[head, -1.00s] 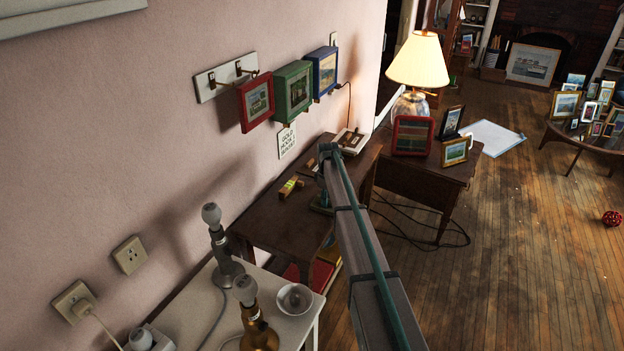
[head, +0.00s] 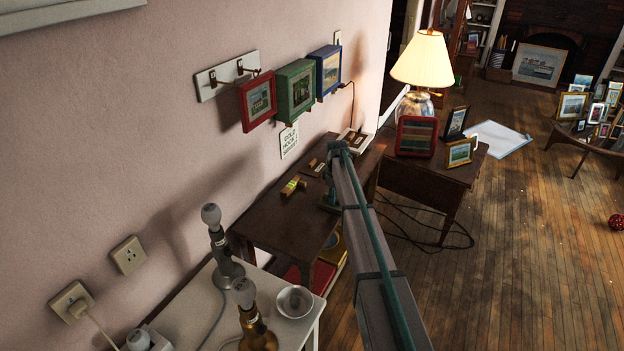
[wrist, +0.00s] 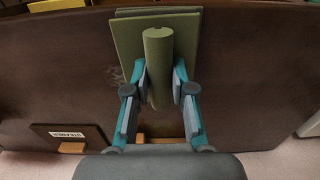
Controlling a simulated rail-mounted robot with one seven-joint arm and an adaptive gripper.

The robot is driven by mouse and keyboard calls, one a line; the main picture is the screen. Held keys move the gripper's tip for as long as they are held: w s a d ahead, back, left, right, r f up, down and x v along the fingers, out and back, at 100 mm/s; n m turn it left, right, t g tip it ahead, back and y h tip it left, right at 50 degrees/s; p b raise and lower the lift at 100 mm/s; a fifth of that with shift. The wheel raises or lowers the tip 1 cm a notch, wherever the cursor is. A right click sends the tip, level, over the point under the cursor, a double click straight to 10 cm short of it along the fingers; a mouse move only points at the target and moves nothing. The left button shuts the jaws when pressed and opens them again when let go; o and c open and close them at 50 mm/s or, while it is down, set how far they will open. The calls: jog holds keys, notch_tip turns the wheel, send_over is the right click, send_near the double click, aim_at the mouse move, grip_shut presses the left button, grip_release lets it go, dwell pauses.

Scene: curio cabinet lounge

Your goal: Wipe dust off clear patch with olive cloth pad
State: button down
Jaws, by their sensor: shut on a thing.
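My gripper (wrist: 160,85) is shut on the upright round handle of the olive cloth pad (wrist: 188,32) in the wrist view. The pad is flat and rectangular, over the dark brown tabletop (wrist: 250,75); I cannot tell whether it touches. A faint pale smudge (wrist: 116,74), which looks like dust, shows on the wood just left of the pad. In the head view my gripper (head: 328,203) is small and partly behind my arm, over the dark wooden table (head: 275,222) by the wall. The pad is mostly hidden there.
A labelled plaque (wrist: 68,138) lies on the tabletop. A wooden block with a yellow-green part (head: 293,187) lies left of my gripper. Three coloured frames (head: 295,90) hang on wall pegs above. A white table (head: 190,310) with lamp bases stands in front. A lit lamp (head: 421,58) stands beyond.

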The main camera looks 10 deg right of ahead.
jog(key=shift+w+a, duration=0.85)
jog(key=shift+a, duration=0.25)
jog(key=shift+w+a, duration=0.9)
jog(key=shift+a, duration=0.15)
jog(key=shift+w+a, duration=0.85)
jog(key=shift+a, duration=0.25)
jog(key=shift+w+d, duration=0.75)
jog(key=shift+w, duration=0.2)
jog(key=shift+s+d, duration=0.6)
jog(key=shift+s, duration=0.1)
jog(key=shift+s+d, duration=0.85)
jog(key=shift+d, duration=0.35)
jog(key=shift+s+d, duration=0.9)
jog(key=shift+d, duration=0.35)
jog(key=shift+s+d, duration=0.85)
jog(key=shift+d, duration=0.35)
notch_tip(320, 180, up, 8)
jog(key=p, duration=0.3)
